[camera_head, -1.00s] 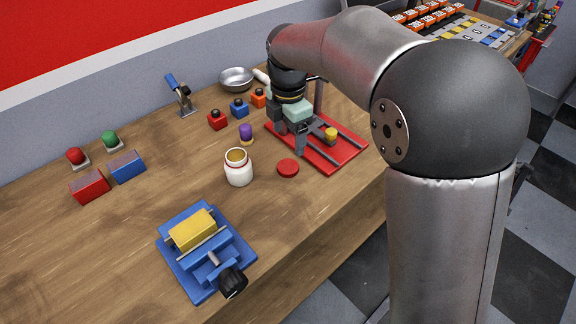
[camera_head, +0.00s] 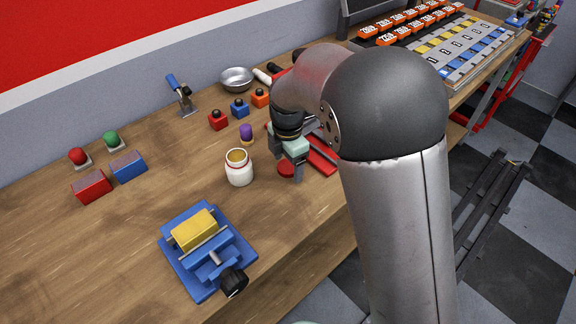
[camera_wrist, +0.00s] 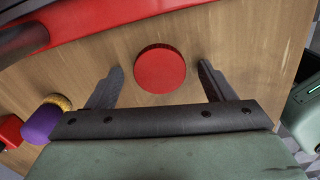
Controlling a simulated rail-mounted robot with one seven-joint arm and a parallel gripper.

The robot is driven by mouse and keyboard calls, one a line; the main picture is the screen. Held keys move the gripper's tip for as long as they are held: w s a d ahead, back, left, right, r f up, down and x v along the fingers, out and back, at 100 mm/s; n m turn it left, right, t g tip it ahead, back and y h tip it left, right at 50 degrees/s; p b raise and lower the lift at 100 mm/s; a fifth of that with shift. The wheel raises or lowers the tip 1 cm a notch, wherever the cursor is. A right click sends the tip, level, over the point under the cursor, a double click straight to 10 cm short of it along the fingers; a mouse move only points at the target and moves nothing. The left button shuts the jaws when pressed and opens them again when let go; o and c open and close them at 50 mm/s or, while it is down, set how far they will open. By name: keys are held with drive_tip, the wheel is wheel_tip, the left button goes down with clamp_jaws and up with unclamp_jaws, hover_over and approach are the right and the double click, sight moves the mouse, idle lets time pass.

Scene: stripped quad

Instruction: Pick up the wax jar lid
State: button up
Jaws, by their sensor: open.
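The wax jar lid (camera_wrist: 160,69) is a flat red disc lying on the wooden bench. In the head view the lid (camera_head: 286,170) shows partly, with my gripper covering some of it. My gripper (camera_head: 285,172) is low over the bench, fingers pointing down. In the wrist view my gripper (camera_wrist: 160,82) is open and empty. Its two fingers stand apart on either side of the lid, which appears between and slightly beyond their tips. The white jar (camera_head: 239,168) stands open and upright to the left of the lid.
A red plate with rails (camera_head: 322,162) lies just behind my gripper. A purple-topped piece (camera_head: 246,134) stands nearby and shows at left in the wrist view (camera_wrist: 42,122). A blue vise (camera_head: 236,247) with a yellow block is at the front. Bare wood lies between vise and jar.

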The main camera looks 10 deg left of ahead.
drive_tip(key=c, duration=1.1)
drive_tip(key=shift+o, duration=0.2)
